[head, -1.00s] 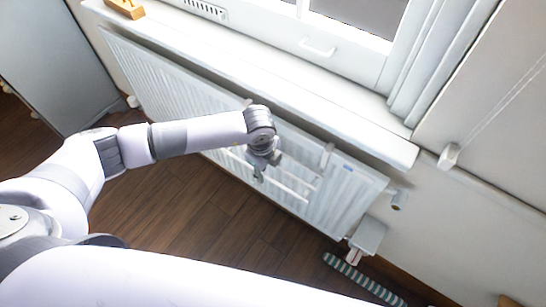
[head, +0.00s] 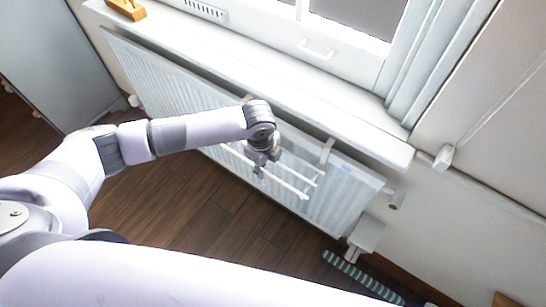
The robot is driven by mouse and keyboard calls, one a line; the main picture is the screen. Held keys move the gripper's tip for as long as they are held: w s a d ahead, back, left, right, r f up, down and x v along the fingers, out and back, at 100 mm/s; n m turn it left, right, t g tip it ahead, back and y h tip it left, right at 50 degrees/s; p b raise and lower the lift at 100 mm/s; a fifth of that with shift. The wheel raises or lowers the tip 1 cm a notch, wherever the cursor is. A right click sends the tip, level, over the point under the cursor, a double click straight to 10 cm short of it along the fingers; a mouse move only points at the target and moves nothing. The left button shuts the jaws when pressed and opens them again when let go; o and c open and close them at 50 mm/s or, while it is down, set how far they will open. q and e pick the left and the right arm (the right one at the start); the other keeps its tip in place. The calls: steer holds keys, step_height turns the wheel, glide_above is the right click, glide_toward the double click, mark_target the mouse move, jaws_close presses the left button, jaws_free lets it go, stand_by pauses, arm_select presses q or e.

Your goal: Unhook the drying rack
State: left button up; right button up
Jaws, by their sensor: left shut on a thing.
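The white drying rack (head: 301,193) is at the front of the radiator, with a hook (head: 327,150) at the radiator's top edge on its right side. Its thin bars reach down and right from my gripper. My left gripper (head: 259,169) points downward at the left part of the rack and is shut on it. My wrist covers part of the rack there, so the exact grip is hidden. My right gripper is out of view.
The white radiator (head: 175,93) runs under the window sill (head: 270,82). A wooden object (head: 127,9) sits on the sill at the far left. A striped roll (head: 362,278) lies on the floor at the lower right. The wooden floor (head: 185,205) in front is clear.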

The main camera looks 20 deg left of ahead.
arm_select(q)
steer(key=shift+s, duration=0.1)
steer(key=shift+s+a+p, duration=0.2)
steer(key=shift+s+p, duration=0.15)
steer(key=shift+s, duration=0.15)
steer(key=shift+s+a+p, duration=0.2)
steer(key=shift+s+p, duration=0.1)
steer(key=shift+s, duration=0.2)
steer(key=shift+s+a+p, duration=0.25)
steer(key=shift+s+p, duration=0.05)
steer(key=shift+s, duration=0.45)
steer(key=shift+s+a+p, duration=0.3)
steer(key=shift+s, duration=0.4)
steer(key=shift+s+a+p, duration=0.25)
steer(key=shift+s+p, duration=0.05)
steer(key=shift+s, duration=0.45)
steer(key=s+a+r+p, duration=0.2)
steer(key=s+r+p, duration=0.1)
steer(key=s+p, duration=0.1)
steer(key=shift+s, duration=0.8)
